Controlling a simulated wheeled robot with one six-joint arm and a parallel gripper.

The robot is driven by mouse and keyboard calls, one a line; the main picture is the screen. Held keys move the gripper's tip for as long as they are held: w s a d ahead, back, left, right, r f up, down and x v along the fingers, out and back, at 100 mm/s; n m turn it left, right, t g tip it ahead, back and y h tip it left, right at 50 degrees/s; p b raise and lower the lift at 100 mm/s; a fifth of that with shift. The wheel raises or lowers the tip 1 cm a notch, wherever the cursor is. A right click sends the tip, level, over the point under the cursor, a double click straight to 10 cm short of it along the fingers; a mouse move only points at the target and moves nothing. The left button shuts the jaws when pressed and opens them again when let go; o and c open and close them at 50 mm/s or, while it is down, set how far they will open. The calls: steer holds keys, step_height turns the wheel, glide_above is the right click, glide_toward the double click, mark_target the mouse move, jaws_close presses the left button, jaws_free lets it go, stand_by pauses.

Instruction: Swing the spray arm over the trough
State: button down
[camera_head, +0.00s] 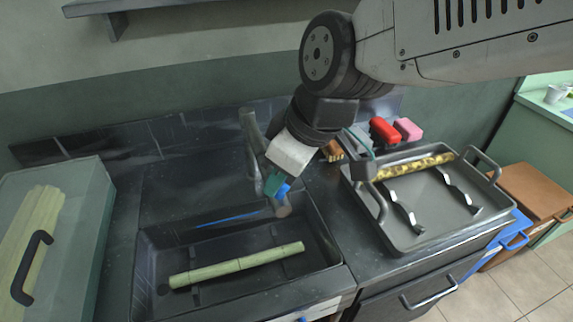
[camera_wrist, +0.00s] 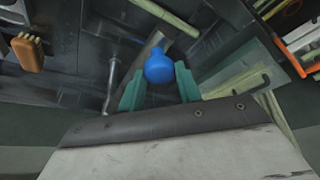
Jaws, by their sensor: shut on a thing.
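The spray arm (camera_head: 256,140) is a grey metal bar on the counter behind the trough. It slants down toward the trough's back right corner, its lower end near the rim there. A blue knob (camera_head: 283,190) sits near that lower end. My gripper (camera_head: 274,184) has teal fingers and is shut on the blue knob. In the wrist view the knob (camera_wrist: 158,67) sits between the fingertips (camera_wrist: 160,85). The trough (camera_head: 150,255) is a dark sunken basin. A pale green cane stalk (camera_head: 238,265) lies in it. My wrist hides part of the spray arm.
A grey tray (camera_head: 430,205) with handles and a yellowish roll stands right. Red (camera_head: 383,131) and pink (camera_head: 408,129) blocks lie behind it. The space above the trough looks clear.

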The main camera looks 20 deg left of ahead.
steer(key=c, duration=1)
jaws_free()
steer(key=shift+r, duration=0.1)
steer(key=v, duration=0.7)
steer(key=shift+r, duration=0.35)
steer(key=shift+s+d, duration=0.1)
steer(key=shift+d, duration=0.1)
